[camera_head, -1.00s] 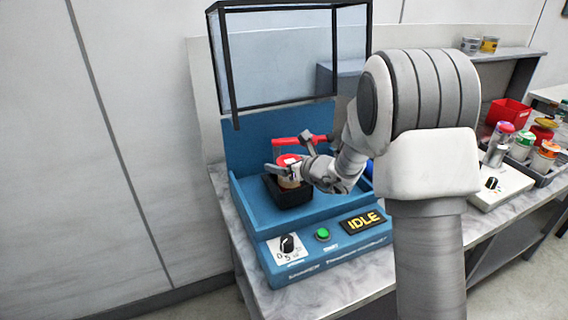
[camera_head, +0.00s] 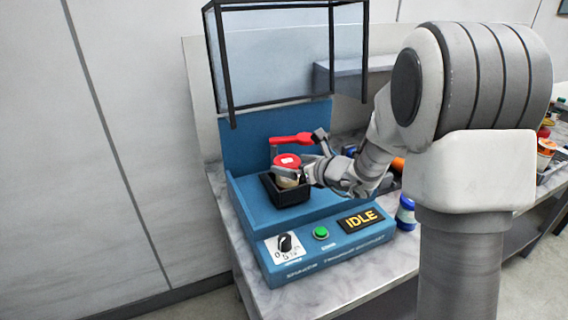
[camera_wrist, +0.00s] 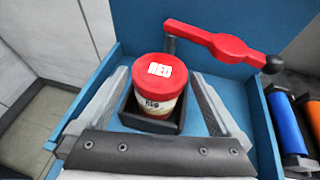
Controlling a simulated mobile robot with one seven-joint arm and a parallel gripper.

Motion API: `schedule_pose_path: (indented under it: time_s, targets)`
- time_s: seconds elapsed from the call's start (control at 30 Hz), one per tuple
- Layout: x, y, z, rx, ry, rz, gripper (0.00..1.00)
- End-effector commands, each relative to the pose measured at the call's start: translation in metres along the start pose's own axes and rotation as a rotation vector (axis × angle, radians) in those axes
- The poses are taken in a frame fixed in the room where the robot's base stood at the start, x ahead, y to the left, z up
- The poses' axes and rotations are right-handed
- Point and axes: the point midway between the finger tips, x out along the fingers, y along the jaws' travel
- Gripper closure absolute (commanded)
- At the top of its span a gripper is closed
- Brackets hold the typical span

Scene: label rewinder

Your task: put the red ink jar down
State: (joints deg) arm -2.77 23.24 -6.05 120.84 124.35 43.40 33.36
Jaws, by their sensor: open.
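The red ink jar (camera_wrist: 158,88) has a red lid marked RED and a pale labelled body. It stands upright in the black square holder (camera_wrist: 182,122) on the blue machine. The jar also shows in the head view (camera_head: 287,170), in the holder (camera_head: 291,196). My gripper (camera_wrist: 164,82) is open, with one finger on each side of the jar and visible gaps between fingers and jar in the wrist view. In the head view my gripper (camera_head: 294,172) is at the jar, low over the holder.
A red clamp handle (camera_wrist: 222,44) with a dark knob is just behind the jar. The machine's clear guard (camera_head: 280,58) is raised above. The front panel has a dial (camera_head: 285,245), a green button (camera_head: 321,233) and an IDLE display (camera_head: 361,220). Blue and orange rolls (camera_wrist: 286,122) lie at right.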

Motion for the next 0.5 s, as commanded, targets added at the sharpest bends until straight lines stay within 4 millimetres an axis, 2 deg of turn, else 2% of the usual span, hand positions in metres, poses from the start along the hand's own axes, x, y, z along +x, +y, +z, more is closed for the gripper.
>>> schedule_pose_path:
  time_s: [0.03,0.2,0.3,0.5]
  targets:
    - [-0.011,-0.001,0.001,-0.001,-0.003,-0.002,0.00]
    - [-0.040,0.000,0.000,0.000,-0.001,-0.002,0.00]
    - [-0.052,-0.001,0.000,0.000,-0.001,-0.002,0.00]
    - [-0.062,0.000,0.000,0.000,-0.001,0.001,0.00]
